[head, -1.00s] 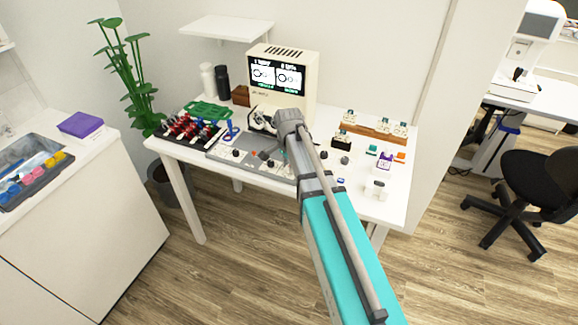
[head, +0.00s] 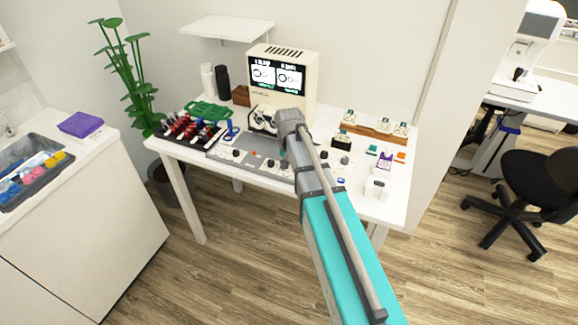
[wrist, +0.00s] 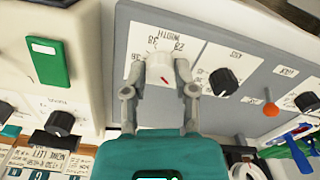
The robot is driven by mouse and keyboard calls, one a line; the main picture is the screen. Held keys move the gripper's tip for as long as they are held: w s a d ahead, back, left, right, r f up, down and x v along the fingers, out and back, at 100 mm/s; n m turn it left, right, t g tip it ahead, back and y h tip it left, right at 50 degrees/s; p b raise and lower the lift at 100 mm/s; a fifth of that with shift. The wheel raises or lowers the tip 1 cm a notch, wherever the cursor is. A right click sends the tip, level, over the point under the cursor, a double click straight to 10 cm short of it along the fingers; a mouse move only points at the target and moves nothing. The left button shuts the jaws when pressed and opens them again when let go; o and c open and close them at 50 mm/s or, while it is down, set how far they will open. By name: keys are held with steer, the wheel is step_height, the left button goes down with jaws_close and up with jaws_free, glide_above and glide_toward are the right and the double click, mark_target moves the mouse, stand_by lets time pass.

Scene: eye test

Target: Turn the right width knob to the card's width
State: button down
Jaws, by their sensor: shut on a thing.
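The white width knob (wrist: 160,68) sits on a white plate marked WIDTH on the grey panel (wrist: 232,45) in the wrist view. My gripper (wrist: 167,75) is shut on the knob, with one finger on each side. In the head view my arm hides the knob and most of the gripper, over the grey control panel (head: 225,152) on the table.
A black AXIS knob (wrist: 224,80) and an orange-tipped lever (wrist: 270,108) sit beside the held knob. A cream machine with a lit screen (head: 277,77) stands behind the panel; its writing is too small to read. A rack with red items (head: 187,130) is at left.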

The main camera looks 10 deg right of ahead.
steer(key=n, duration=0.7)
steer(key=shift+s, duration=0.1)
stand_by(0.5)
steer(key=shift+c, duration=2)
jaws_free()
steer(key=shift+m, duration=0.3)
